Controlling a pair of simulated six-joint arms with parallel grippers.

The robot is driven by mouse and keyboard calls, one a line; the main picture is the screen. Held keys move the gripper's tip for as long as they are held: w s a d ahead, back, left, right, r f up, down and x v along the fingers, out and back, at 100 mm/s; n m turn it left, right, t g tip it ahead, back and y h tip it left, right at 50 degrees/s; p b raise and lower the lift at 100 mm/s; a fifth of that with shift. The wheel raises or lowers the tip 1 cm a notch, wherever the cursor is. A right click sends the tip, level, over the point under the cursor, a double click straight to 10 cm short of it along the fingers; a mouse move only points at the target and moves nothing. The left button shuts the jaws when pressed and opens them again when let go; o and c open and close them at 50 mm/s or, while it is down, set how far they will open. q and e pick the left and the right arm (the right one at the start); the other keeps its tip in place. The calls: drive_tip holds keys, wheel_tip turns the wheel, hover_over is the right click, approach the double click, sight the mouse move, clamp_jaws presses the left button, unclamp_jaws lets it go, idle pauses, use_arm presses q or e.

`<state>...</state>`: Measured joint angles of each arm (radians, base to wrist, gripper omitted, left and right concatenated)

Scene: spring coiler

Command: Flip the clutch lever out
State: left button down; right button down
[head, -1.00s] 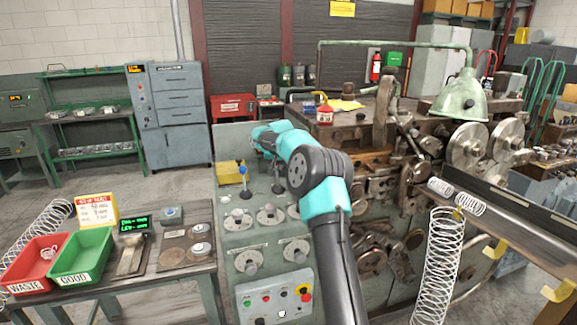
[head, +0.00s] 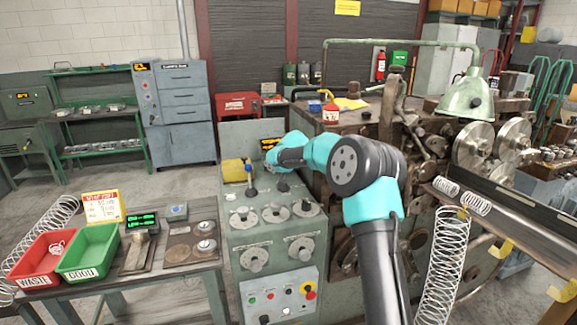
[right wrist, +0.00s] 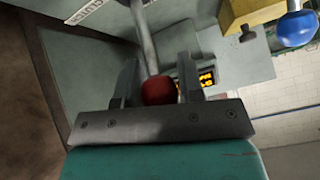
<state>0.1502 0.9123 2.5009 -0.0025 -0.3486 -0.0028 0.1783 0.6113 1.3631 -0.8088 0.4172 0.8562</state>
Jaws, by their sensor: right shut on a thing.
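The clutch lever shows in the right wrist view as a grey metal rod ending in a red ball knob (right wrist: 158,91). A plate with partly cut-off lettering that seems to read "CLUTCH" (right wrist: 84,11) is near its base. My right gripper (right wrist: 157,78) has one finger on each side of the red knob and is shut on it. In the head view my right gripper (head: 275,157) is at the top of the green control panel (head: 270,228), and it hides the knob. My left gripper is not in view.
A blue-knobbed lever (head: 249,178) stands just left of my right gripper, with a yellow box (head: 233,171) behind it. Several dials lie below on the panel. The coiling machine (head: 425,150) is to the right. A side table holds red (head: 40,256) and green (head: 90,252) trays.

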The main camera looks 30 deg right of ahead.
drive_tip(key=shift+s+a, duration=0.15)
drive_tip(key=shift+s, duration=0.5)
drive_tip(key=c, duration=0.8)
unclamp_jaws()
drive_tip(key=shift+s, duration=0.1)
drive_tip(key=v, duration=1.7)
drive_tip(key=shift+a+r, duration=0.15)
drive_tip(key=shift+r, duration=0.05)
